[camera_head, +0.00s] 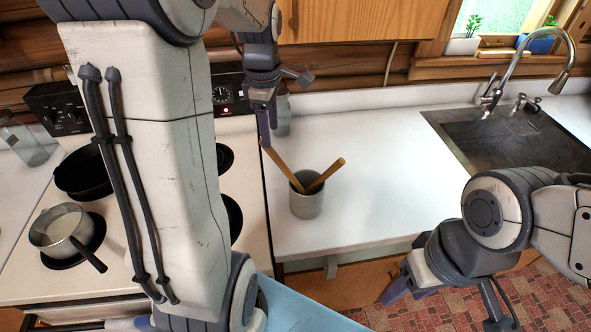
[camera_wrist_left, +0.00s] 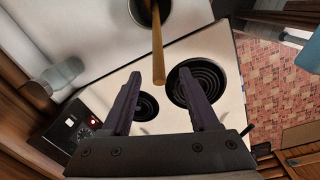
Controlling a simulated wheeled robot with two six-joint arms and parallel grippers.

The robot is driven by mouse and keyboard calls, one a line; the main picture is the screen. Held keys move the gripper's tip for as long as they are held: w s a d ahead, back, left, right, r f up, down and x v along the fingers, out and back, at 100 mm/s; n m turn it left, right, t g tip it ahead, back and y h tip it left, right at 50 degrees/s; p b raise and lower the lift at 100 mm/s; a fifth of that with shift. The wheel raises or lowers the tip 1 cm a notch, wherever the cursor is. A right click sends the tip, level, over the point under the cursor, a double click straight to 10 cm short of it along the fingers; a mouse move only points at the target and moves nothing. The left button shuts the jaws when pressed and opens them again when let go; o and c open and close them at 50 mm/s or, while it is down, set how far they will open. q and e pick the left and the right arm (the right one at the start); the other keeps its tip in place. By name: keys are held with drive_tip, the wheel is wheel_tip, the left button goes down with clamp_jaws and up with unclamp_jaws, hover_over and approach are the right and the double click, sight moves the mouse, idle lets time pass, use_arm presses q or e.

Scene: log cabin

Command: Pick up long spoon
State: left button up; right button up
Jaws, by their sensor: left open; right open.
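A grey-green cup (camera_head: 306,203) stands upright on the white counter and holds two wooden handles. One handle (camera_head: 283,166) leans up to the left, the other (camera_head: 328,175) to the right. Their lower ends are hidden in the cup, so I cannot tell which is the long spoon. My left gripper (camera_head: 266,122) is open above the left handle's tip. In the left wrist view, a handle (camera_wrist_left: 157,52) rises from the cup (camera_wrist_left: 143,12) and its tip shows between the spread fingers (camera_wrist_left: 159,75), touching neither. My right gripper (camera_head: 448,300) is open and empty, low at the right.
A stove (camera_head: 240,150) left of the counter bears a black pan (camera_head: 82,172) and a small pot (camera_head: 62,230). A glass jar (camera_head: 283,113) stands behind the cup. A sink (camera_head: 515,138) with a faucet is at the right. The counter between cup and sink is clear.

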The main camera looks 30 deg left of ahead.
sight(274, 151)
use_arm(q)
wheel_tip(274, 151, down, 4)
drive_tip(key=shift+w+a+f+p, duration=0.1)
drive_tip(key=shift+f+p, duration=0.15)
drive_tip(key=shift+p, duration=0.05)
drive_tip(key=f, duration=0.1)
drive_tip(key=f+p, duration=0.1)
drive_tip(key=f, duration=0.1)
drive_tip(key=f+p, duration=0.1)
drive_tip(key=shift+w+f, duration=0.35)
drive_tip(key=shift+f, duration=0.35)
clamp_jaws()
